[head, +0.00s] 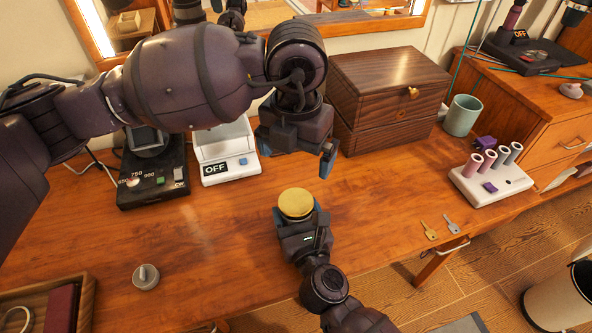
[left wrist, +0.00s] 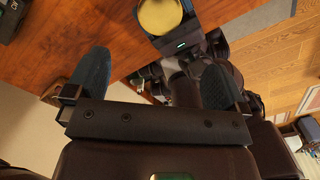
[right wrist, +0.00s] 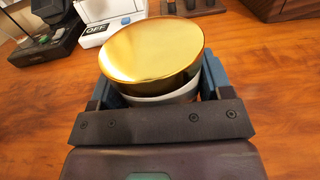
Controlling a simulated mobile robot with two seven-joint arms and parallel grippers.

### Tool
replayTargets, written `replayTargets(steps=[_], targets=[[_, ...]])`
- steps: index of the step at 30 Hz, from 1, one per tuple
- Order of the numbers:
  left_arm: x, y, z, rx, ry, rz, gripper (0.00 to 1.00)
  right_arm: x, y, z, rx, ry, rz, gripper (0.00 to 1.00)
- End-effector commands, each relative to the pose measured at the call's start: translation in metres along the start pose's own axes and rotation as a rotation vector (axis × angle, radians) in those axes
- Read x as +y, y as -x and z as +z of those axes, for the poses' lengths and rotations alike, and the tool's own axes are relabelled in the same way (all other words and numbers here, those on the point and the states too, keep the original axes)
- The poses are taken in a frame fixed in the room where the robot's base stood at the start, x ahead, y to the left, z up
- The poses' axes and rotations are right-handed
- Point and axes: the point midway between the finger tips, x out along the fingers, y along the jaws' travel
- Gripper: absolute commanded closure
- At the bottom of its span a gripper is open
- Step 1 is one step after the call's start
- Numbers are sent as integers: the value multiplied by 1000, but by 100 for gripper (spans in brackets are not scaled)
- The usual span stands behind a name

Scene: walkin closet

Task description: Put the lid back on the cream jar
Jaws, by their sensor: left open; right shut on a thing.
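The cream jar (right wrist: 165,97) is white and stands upright between the fingers of my right gripper (head: 303,222), which is shut on it. The gold round lid (head: 296,203) is on top of the jar and covers its mouth. In the right wrist view the lid (right wrist: 150,50) looks slightly tilted; I cannot tell if it is fully seated. My left gripper (head: 300,158) is open and empty, above the table and beyond the jar. The lid also shows in the left wrist view (left wrist: 160,15), past the open left fingers (left wrist: 155,78).
A wooden box (head: 385,95) stands behind my left gripper. A white scale-like device (head: 228,165) and a black device (head: 152,185) stand left of it. Two keys (head: 440,228), a roller stand (head: 490,185) and a green cup (head: 462,115) are right. A grey knob (head: 146,276) lies front left.

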Motion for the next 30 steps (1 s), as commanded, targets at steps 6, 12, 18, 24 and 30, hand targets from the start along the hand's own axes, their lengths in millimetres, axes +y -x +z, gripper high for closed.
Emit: replayTargets(steps=[6, 12, 18, 24, 30], targets=[[0, 32, 0, -2, 1, 1, 0, 0, 0, 1, -1, 0, 0, 94], [0, 43, 0, 0, 1, 0, 0, 0, 0, 1, -1, 0, 0, 94], [0, 43, 0, 1, 1, 0, 0, 0, 0, 1, -1, 0, 0, 94], [0, 43, 0, 1, 1, 0, 0, 0, 0, 1, -1, 0, 0, 9], [0, 43, 0, 1, 1, 0, 0, 0, 0, 0, -1, 0, 0, 0]])
